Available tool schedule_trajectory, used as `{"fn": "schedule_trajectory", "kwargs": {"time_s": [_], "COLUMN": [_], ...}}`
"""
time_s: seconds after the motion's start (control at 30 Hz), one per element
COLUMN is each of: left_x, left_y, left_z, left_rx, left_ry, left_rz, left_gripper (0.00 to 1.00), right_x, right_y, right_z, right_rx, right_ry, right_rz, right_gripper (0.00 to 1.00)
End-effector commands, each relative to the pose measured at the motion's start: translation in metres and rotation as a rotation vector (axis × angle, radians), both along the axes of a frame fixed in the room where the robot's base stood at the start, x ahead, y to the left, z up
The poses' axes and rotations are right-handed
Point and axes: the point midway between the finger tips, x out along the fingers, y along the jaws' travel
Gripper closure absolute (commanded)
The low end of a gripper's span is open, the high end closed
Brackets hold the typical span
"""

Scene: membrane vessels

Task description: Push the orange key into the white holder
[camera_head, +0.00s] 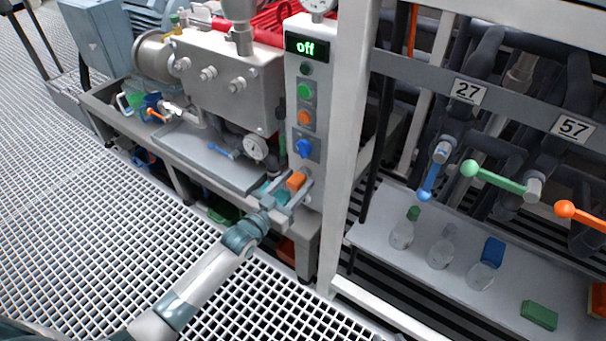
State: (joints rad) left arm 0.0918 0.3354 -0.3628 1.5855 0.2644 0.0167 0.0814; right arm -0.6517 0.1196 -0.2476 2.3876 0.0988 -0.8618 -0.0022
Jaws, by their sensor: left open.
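The orange key (296,180) is a small orange block low at the front of the white control column, just above the tray edge. My left gripper (293,192) reaches up to it from the lower left, fingers apart, with the key close to the fingertips. I cannot tell whether the fingers touch it. The white holder cannot be told apart clearly from the pale column (309,150) behind the key; the gripper partly hides this spot. My right gripper is not in view.
A white post (345,150) rises close on the right. A shelf (460,293) with bottles is further right. The grating floor at left is clear.

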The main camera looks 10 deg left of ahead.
Motion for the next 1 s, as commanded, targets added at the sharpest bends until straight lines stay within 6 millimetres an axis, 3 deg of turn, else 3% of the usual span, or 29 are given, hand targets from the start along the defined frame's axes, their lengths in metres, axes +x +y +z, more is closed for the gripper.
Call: {"fn": "schedule_trajectory", "kwargs": {"time_s": [0.4,0.43,0.63,1.0], "left_x": [0.0000,0.0000,0.0000,-0.0052], "left_y": [-0.0002,-0.0002,-0.0002,0.0018], "left_z": [0.0001,0.0001,0.0002,0.0010], "left_rx": [0.000,0.000,0.000,0.000], "left_ry": [0.000,0.000,0.000,0.000], "left_rz": [0.000,0.000,0.000,0.000], "left_gripper": [0.52,0.54,1.00,1.00], "right_x": [0.0000,0.0000,0.0000,0.0000], "right_y": [0.0000,0.0000,0.0000,0.0000], "right_z": [0.0030,0.0030,0.0030,0.0073], "right_rx": [0.000,0.000,0.000,0.000], "right_ry": [0.000,0.000,0.000,0.000], "right_rz": [0.000,0.000,0.000,0.000], "right_gripper": [0.69,0.69,0.69,0.69]}}
